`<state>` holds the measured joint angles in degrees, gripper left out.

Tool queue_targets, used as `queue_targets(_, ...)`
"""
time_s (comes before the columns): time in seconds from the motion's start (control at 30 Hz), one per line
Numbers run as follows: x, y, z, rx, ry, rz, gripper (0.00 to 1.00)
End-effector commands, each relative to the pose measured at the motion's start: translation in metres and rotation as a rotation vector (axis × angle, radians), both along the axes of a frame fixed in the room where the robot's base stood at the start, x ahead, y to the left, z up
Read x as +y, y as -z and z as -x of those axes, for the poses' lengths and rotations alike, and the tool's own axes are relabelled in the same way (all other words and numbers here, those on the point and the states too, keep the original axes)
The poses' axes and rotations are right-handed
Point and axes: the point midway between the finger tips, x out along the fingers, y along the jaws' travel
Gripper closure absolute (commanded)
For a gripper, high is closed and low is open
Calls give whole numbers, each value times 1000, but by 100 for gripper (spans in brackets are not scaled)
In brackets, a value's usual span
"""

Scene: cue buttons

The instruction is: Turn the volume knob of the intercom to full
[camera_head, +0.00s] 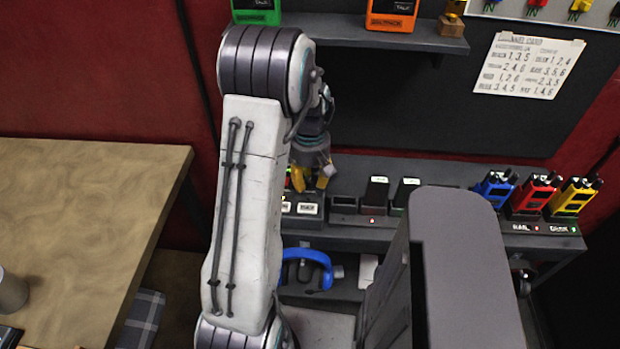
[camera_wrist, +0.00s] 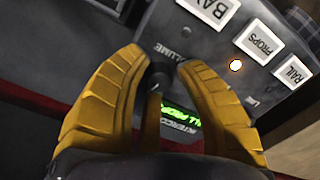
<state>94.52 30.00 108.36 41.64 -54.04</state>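The intercom (camera_wrist: 152,20) is a grey panel with white labelled keys, seen at an angle in the wrist view. Its dark volume knob (camera_wrist: 159,73) sits beside lettering ending in "LUME". My gripper (camera_wrist: 162,65) has yellow fingers on both sides of the knob, with the tips close to it. A third yellow finger piece shows below the knob and hides part of it. I cannot tell whether the fingers press on the knob. In the head view my gripper (camera_head: 311,184) is low over the intercom (camera_head: 300,220) on the desk, and my arm hides part of it.
Blue (camera_head: 494,187), red (camera_head: 533,193) and yellow (camera_head: 573,197) radios stand at the right. A shelf (camera_head: 350,36) overhangs the back. A blue-banded headset (camera_head: 306,256) is below the intercom.

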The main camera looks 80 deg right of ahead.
Motion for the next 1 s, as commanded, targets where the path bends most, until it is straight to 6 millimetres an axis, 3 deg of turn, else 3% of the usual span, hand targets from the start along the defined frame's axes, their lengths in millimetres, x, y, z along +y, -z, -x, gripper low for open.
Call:
queue_targets(0.33,0,0,0,0,0,0,100)
queue_targets(0.73,0,1,0,0,31,-1,100)
queue_targets(1.0,0,2,0,0,194,-1,100)
